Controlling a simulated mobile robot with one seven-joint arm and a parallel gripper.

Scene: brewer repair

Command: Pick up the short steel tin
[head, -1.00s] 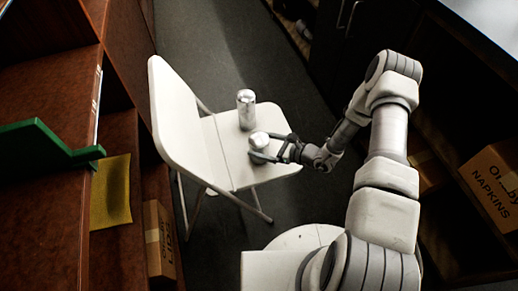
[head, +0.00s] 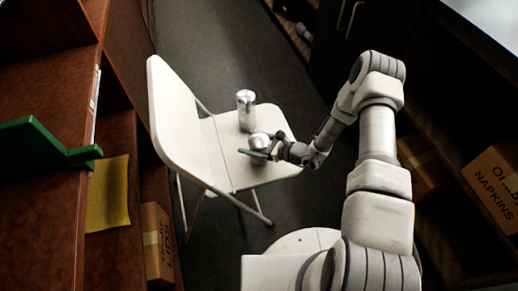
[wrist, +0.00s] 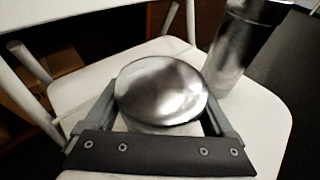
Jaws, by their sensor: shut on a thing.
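The short steel tin (head: 259,140) is over the seat of the white folding chair (head: 222,160). My gripper (head: 266,148) is around the tin from the right side and shut on it. In the wrist view the tin's round shiny top (wrist: 161,90) lies between the two fingers of my gripper (wrist: 160,115). Its lower body is partly hidden by the gripper's dark crossbar. I cannot tell whether its base touches the seat. A taller steel tin (head: 246,110) stands upright on the seat just behind it; it also shows in the wrist view (wrist: 240,45).
The chair's backrest (head: 180,120) rises on the left. A brown shelf unit with a green bracket (head: 45,142) and a yellow sheet (head: 108,195) is at far left. A napkins box (head: 492,185) sits on the right shelf. Grey floor (head: 215,60) is clear behind the chair.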

